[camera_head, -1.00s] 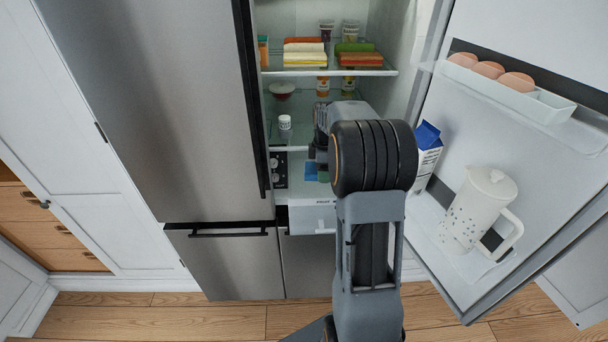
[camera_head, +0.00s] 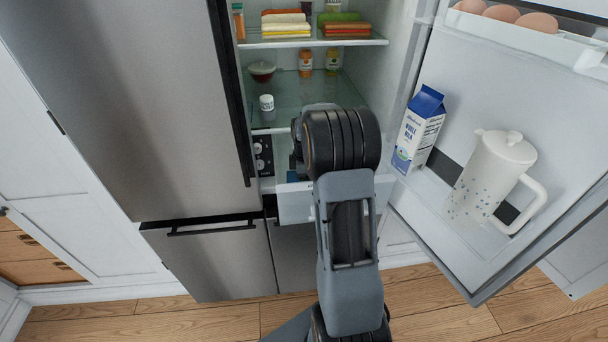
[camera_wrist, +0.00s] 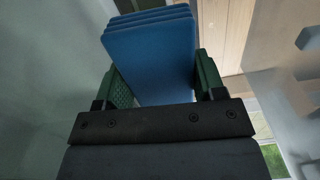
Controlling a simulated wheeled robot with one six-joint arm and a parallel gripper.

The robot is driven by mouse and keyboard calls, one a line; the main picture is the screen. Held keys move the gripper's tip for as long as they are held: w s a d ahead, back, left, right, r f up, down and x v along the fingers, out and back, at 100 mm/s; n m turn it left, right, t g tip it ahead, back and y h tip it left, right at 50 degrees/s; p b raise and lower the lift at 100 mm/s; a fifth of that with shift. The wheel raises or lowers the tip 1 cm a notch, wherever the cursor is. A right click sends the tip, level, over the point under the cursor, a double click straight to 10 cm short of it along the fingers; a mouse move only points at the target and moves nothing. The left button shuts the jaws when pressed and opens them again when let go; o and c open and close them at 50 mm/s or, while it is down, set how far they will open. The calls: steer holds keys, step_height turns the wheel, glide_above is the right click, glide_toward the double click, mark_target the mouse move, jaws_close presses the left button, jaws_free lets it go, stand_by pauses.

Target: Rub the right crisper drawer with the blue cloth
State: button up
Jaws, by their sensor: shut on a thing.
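A folded blue cloth (camera_wrist: 150,45) is held between the green fingers of my gripper (camera_wrist: 160,75) in the wrist view. My gripper is shut on it. In the head view my arm hides most of the gripper, and only a small dark blue patch (camera_head: 292,176) shows beside it, low in the open fridge. A white crisper drawer front (camera_head: 295,203) shows at the bottom of the compartment. It shows on both sides of my arm, and I cannot tell whether this is one drawer or two. Contact between cloth and drawer is hidden.
The fridge door (camera_head: 465,235) stands open at right, bearing a milk carton (camera_head: 419,130), a white pitcher (camera_head: 492,180) and an egg tray (camera_head: 525,35). A control panel (camera_head: 263,155) is left of my arm.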

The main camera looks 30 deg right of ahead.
step_height(320, 180, down, 5)
steer(key=b, duration=0.3)
steer(key=shift+f, duration=0.2)
steer(key=shift+d+r, duration=0.2)
steer(key=shift+d, duration=0.1)
steer(key=shift+s+d+f, duration=0.1)
steer(key=shift+s+d, duration=0.35)
steer(key=shift+d, duration=0.3)
steer(key=shift+s+d+f, duration=0.1)
steer(key=shift+s+d, duration=0.3)
steer(key=shift+d, duration=0.3)
steer(key=shift+s+d, duration=0.15)
steer(key=shift+d, duration=0.05)
steer(key=shift+a, duration=0.4)
steer(key=shift+w+a, duration=0.45)
steer(key=shift+a, duration=0.25)
steer(key=shift+w+a, duration=0.4)
steer(key=shift+a, duration=0.3)
steer(key=r+p, duration=0.1)
steer(key=r, duration=0.1)
steer(key=r+p, duration=0.1)
steer(key=r, duration=0.1)
steer(key=shift+a, duration=0.2)
steer(key=shift+w+r+p, duration=0.1)
steer(key=shift+r+p, duration=1.65)
steer(key=shift+r, duration=0.4)
